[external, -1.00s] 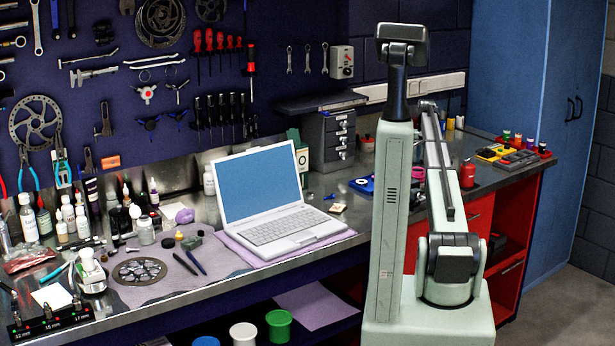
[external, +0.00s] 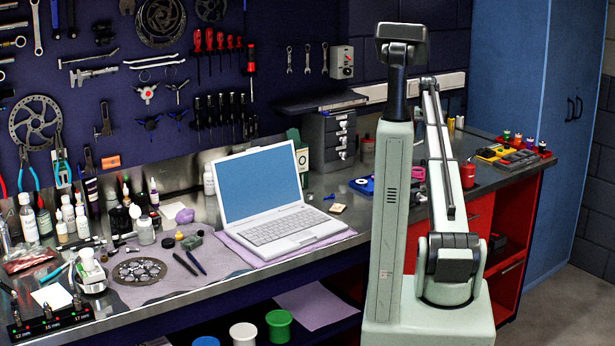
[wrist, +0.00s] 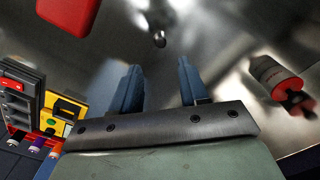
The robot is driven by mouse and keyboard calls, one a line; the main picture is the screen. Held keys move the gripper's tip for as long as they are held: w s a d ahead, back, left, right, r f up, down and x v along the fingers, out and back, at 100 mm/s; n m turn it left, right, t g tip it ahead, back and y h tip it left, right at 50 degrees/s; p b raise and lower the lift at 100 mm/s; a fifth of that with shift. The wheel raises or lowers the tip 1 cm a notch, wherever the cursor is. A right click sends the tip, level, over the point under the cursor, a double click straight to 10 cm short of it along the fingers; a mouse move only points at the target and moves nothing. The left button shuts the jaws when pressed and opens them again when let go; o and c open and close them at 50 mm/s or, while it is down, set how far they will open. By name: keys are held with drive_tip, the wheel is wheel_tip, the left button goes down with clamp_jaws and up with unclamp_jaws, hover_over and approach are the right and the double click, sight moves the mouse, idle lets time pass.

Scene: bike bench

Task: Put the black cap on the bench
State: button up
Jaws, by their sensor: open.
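My gripper (wrist: 160,88) shows in the wrist view with its two blue fingers apart and nothing between them. Its end is hidden behind my own arm in the external view. A small dark round thing (wrist: 160,40) lies on the metal bench top (wrist: 215,25) ahead of the fingers in the wrist view; I cannot tell for sure whether it is the black cap. In the external view a small black round piece (external: 168,243) lies on the bench left of the laptop, and it could also be a cap.
The wrist view shows a red object (wrist: 68,12) at top left, a red and black cylinder (wrist: 275,78) at right, and a yellow and grey organizer (wrist: 62,112) at left. A white laptop (external: 275,230) stands open mid-bench. Bottles and tools crowd the bench's left end.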

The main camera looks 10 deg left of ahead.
drive_tip(key=shift+r, duration=0.95)
drive_tip(key=shift+o, duration=1)
drive_tip(key=shift+r, duration=0.4)
